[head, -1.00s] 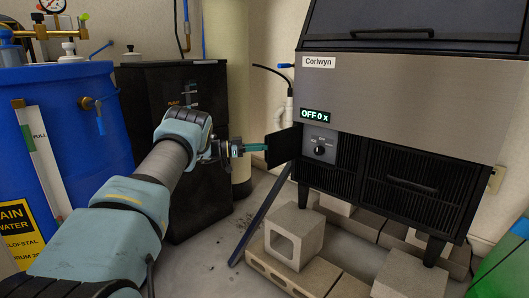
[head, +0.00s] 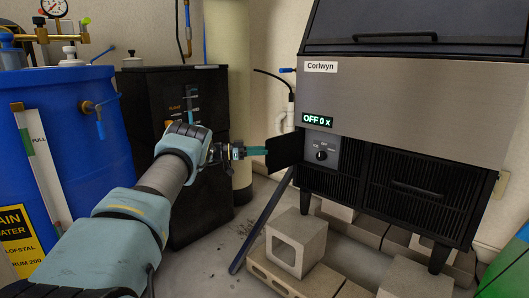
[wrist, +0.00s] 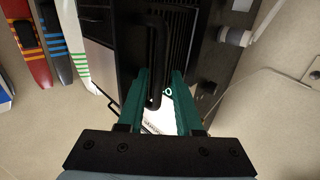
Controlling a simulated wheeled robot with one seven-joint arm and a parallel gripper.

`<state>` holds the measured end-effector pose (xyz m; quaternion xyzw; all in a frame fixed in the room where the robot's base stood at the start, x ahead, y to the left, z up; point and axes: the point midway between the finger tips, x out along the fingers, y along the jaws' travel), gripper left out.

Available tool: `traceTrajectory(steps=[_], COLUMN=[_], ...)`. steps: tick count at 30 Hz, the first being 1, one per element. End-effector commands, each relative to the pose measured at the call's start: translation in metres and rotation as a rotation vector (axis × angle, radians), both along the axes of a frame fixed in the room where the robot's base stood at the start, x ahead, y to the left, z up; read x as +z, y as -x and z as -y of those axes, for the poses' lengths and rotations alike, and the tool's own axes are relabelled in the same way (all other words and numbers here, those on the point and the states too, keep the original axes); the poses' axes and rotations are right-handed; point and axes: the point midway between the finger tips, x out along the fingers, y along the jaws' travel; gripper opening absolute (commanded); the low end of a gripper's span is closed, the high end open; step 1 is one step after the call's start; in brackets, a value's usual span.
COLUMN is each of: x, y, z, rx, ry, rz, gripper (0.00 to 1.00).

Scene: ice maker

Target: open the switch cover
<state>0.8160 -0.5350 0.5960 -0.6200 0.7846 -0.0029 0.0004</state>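The switch cover (head: 284,151) is a black flap at the left edge of the ice maker (head: 400,95).
Concrete blocks (head: 297,243) stand under and before the ice maker. A black cabinet (head: 165,95) and a blue drum (head: 70,150) are on the left. A dark sloping bar (head: 262,220) runs below the flap. White piping (head: 285,120) is behind it.

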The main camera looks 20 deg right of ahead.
Motion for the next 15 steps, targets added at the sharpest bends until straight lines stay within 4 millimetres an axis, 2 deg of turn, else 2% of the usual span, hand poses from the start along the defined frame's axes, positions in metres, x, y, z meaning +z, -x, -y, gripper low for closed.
traceTrajectory(steps=[8, 11, 15], x=[-0.001, -0.001, -0.001], y=[-0.001, -0.004, -0.010], z=[-0.004, -0.013, -0.037], rx=[0.003, 0.004, 0.005], ry=[-0.002, -0.003, -0.003], rz=[-0.001, -0.001, -0.001], gripper=[0.35, 0.35, 0.35])
